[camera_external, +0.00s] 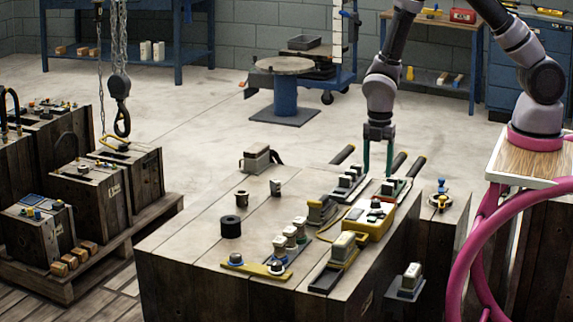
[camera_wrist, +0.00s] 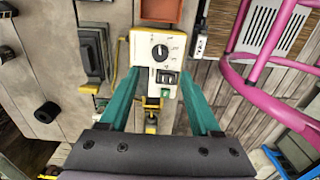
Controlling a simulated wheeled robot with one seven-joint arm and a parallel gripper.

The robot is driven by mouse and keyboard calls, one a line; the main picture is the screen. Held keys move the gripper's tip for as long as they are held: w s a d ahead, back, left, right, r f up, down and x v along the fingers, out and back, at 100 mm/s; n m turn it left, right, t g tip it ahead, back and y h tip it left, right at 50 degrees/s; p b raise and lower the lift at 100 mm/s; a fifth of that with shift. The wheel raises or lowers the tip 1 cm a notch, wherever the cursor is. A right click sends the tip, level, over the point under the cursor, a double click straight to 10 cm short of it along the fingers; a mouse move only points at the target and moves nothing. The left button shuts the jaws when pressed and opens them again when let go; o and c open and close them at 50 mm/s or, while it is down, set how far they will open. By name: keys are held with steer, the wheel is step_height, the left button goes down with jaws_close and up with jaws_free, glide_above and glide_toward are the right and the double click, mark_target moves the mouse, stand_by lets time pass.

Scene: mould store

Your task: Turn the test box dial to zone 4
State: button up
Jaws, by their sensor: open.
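The test box (camera_external: 352,230) is yellow with a pale top face and sits near the right edge of the wooden block top. In the wrist view the test box (camera_wrist: 141,47) lies ahead of my fingers. Its round black dial (camera_wrist: 160,52) has a light pointer mark and small marks around it, too small to read. Dark switches and a green button sit below the dial. My gripper (camera_external: 377,168) points down above the box, teal fingers apart. In the wrist view my gripper (camera_wrist: 158,78) is open and empty, its fingertips either side of the box's lower part, apart from the dial.
An orange-red tray (camera_wrist: 160,10) lies beyond the box. A dark device (camera_wrist: 93,52) stands to its left. A black cylinder (camera_external: 231,227) and other small fittings occupy the block top. Pink tubing (camera_wrist: 270,70) runs at the right. Bare wood shows at the block's left.

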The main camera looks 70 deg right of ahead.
mark_target(376, 201)
step_height(376, 201, down, 9)
steer(key=shift+r, duration=0.15)
jaws_close()
